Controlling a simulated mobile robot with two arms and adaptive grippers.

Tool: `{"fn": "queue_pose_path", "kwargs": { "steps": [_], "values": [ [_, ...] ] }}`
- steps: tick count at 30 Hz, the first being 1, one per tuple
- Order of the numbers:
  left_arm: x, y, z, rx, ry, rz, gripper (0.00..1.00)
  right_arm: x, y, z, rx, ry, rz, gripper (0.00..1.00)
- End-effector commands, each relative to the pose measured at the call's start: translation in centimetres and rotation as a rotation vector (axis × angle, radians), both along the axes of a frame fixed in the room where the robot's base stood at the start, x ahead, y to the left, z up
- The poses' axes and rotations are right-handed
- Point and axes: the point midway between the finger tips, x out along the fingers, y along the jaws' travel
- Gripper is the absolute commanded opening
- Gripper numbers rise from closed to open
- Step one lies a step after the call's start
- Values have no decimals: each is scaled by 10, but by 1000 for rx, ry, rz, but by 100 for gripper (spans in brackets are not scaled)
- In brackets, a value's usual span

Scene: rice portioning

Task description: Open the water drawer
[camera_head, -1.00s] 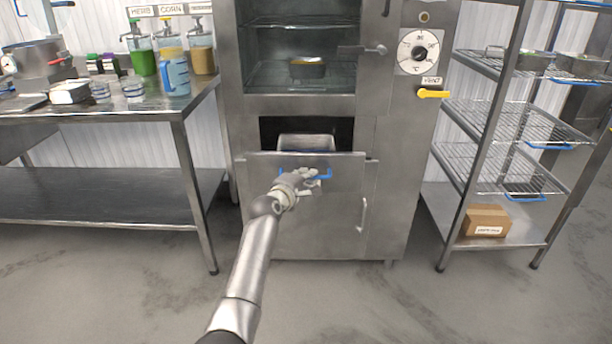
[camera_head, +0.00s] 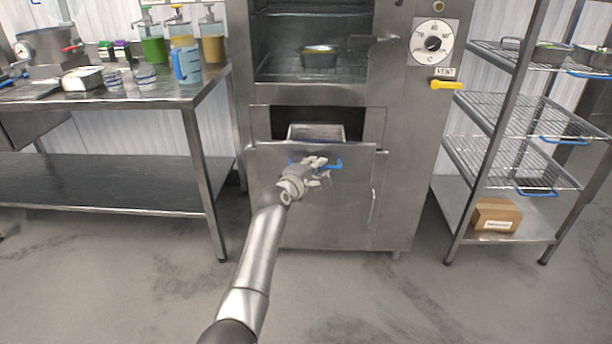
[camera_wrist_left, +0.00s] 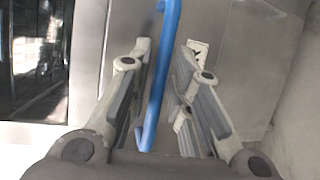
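The water drawer (camera_head: 345,200) is the steel front panel low in the oven cabinet. Its top edge stands out from the cabinet, with a dark gap and a metal pan (camera_head: 317,126) showing behind it. Its blue bar handle (camera_head: 334,163) is near the top of the panel. My left gripper (camera_head: 318,168) is at this handle and covers its middle in the head view. In the left wrist view the blue handle (camera_wrist_left: 159,82) runs between the two fingers, which are apart with a gap beside the bar. My right gripper is not in view.
The steel oven (camera_head: 409,140) has a dial and a yellow vent lever (camera_head: 446,85) above right. A vertical handle (camera_head: 373,207) is on the panel at right. A steel table (camera_head: 120,97) stands left and a wire rack (camera_head: 520,140) right. The floor in front is clear.

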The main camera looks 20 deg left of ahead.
Motion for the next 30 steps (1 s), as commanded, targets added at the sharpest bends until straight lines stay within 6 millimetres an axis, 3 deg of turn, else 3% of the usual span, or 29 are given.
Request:
{"fn": "queue_pose_path", "kwargs": {
  "steps": [24,30],
  "values": [
    [-94,12,16,-1,0,2,19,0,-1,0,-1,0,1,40],
    [-109,13,19,0,1,1,19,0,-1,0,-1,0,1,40]
  ]
}}
